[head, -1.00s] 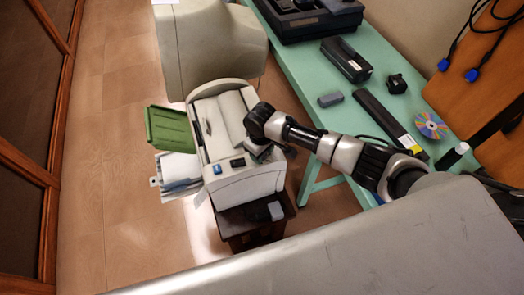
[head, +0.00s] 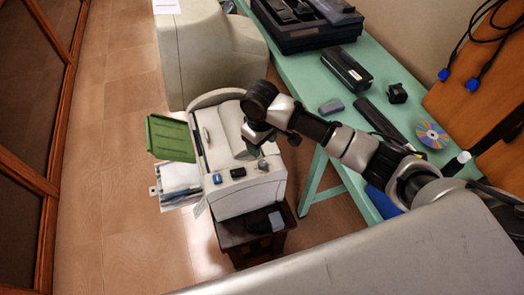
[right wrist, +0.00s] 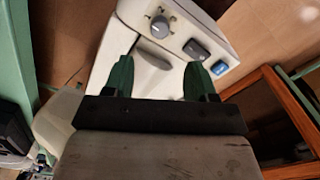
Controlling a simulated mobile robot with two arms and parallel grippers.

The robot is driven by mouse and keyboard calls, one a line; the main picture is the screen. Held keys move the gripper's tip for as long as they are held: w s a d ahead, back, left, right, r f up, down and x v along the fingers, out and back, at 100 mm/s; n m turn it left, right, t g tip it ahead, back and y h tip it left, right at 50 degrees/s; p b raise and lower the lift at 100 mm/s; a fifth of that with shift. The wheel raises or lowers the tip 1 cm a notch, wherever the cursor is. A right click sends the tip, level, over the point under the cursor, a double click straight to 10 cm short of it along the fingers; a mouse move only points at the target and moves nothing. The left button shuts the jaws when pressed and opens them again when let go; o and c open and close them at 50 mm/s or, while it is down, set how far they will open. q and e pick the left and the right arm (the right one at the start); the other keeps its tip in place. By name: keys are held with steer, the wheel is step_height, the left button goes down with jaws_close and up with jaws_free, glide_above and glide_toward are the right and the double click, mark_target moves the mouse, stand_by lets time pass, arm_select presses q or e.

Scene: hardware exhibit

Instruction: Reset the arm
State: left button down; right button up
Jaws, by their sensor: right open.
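My right arm reaches in from the right in the head view. My right gripper (head: 256,146) is over the right side of a pale grey machine (head: 240,199), partly hidden by the wrist. In the right wrist view its two dark green fingers (right wrist: 159,78) are apart, with nothing held between them. Beyond the fingertips lies the machine's panel, with a round grey knob (right wrist: 160,26), a dark grey button (right wrist: 196,49) and a blue button (right wrist: 219,68). My left gripper is not in view.
The machine stands on a dark wooden stool (head: 236,244), with a green tray (head: 170,138) at its left. A large beige machine (head: 208,60) stands behind. A green table (head: 308,70) at right carries black devices and a disc (head: 432,135). Floor is free at left.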

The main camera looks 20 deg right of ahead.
steer(key=shift+r, duration=0.35)
steer(key=s+a+f+t+y, duration=0.1)
steer(key=s+a+f+y, duration=0.1)
steer(key=s, duration=0.5)
steer(key=s+a+f+y, duration=0.1)
steer(key=s+a, duration=0.2)
steer(key=s, duration=0.3)
steer(key=s+d+r+m+t+h, duration=0.2)
steer(key=s+d+r+m, duration=0.15)
steer(key=s+d, duration=0.9)
step_height(320, 180, down, 28)
steer(key=s+a+f+g+b, duration=0.1)
steer(key=s+a, duration=0.1)
steer(key=s+d+f+g, duration=0.1)
steer(key=s+d+f, duration=0.2)
steer(key=s+f, duration=1.2)
steer(key=shift+s+d+f+h+b, duration=0.2)
steer(key=shift+s+h+b, duration=0.15)
steer(key=shift+s, duration=0.25)
